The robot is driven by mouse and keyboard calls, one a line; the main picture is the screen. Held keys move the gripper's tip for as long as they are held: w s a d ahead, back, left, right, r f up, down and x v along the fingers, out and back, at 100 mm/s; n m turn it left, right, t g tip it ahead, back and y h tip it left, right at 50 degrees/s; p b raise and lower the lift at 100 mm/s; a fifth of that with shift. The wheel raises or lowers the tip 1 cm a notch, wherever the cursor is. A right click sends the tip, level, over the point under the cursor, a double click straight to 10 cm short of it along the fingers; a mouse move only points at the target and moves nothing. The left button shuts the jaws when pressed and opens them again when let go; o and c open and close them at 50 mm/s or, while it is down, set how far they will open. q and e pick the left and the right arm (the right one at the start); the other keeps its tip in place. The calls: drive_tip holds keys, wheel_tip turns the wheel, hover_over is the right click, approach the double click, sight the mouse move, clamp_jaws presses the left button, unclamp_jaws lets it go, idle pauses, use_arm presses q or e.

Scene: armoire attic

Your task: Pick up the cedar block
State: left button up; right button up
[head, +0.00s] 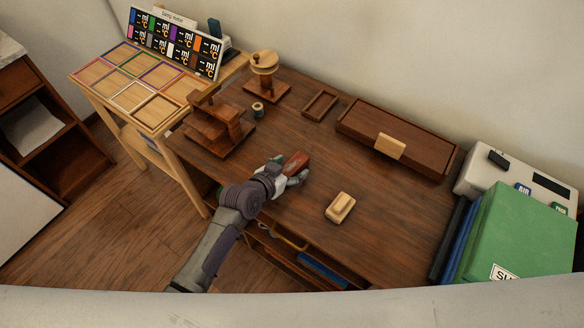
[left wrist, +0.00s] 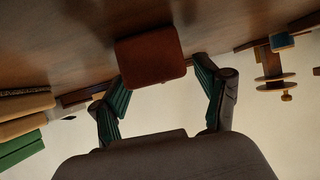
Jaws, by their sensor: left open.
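A reddish-brown block, which I take to be the cedar block (head: 298,160), lies on the dark wooden desk (head: 290,115) at the tip of my left gripper (head: 288,174). In the left wrist view the block (left wrist: 151,58) shows between the two green-padded fingers of the left gripper (left wrist: 160,72). The fingers are spread to either side of it, with a visible gap on the right. Contact on the left side is hard to tell. My right gripper is not in view.
A pale wooden block (head: 340,207) lies right of the gripper. A long brown box (head: 395,137) stands behind, a wooden stand (head: 220,125) to the left. A small open tray (head: 320,105) is farther back.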

use_arm(q)
drive_tip(key=c, duration=1.3)
